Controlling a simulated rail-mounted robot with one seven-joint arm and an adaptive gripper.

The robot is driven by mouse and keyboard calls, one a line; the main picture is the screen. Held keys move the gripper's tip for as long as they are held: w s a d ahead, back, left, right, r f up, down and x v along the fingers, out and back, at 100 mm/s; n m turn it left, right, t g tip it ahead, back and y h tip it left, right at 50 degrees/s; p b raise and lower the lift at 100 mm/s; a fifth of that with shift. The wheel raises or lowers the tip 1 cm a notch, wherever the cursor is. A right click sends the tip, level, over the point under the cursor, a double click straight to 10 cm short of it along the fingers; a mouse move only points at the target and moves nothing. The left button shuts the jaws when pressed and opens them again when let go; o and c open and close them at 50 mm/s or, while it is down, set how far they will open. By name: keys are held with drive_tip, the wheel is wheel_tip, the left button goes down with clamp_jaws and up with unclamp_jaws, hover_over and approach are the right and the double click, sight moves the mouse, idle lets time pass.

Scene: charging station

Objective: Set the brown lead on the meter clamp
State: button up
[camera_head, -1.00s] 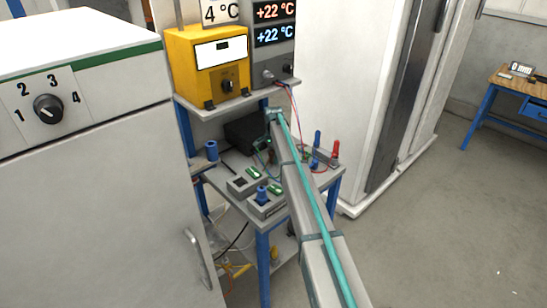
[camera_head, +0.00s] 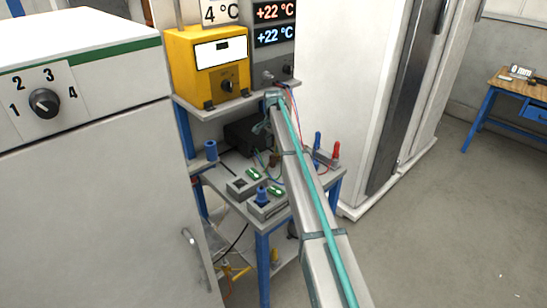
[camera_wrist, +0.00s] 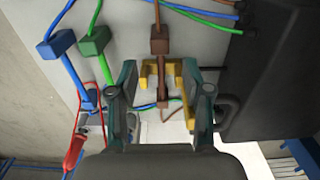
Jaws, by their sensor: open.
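The brown lead (camera_wrist: 160,42) shows in the wrist view as a brown block with a cable running up and a thin brown stem running down. My gripper (camera_wrist: 166,78) is open, with a yellow fingertip on each side of that stem. I see no clear grip on it, and cannot tell whether either fingertip touches it. In the head view my gripper (camera_head: 262,124) is small and partly hidden by my arm, above the bench. I cannot tell which part is the meter clamp. A red clamp-like piece (camera_wrist: 74,152) shows at lower left in the wrist view.
A blue lead block (camera_wrist: 57,43) and a green one (camera_wrist: 93,40) are left of the brown lead. A dark box (camera_wrist: 275,75) stands close on the right. The bench (camera_head: 222,180) holds small grey boxes and a red clamp (camera_head: 337,149). A yellow instrument (camera_head: 180,65) stands on the shelf above.

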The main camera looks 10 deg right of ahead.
wheel_tip(320, 180, up, 6)
drive_tip(key=shift+f+b, duration=0.1)
drive_tip(key=shift+b, duration=0.5)
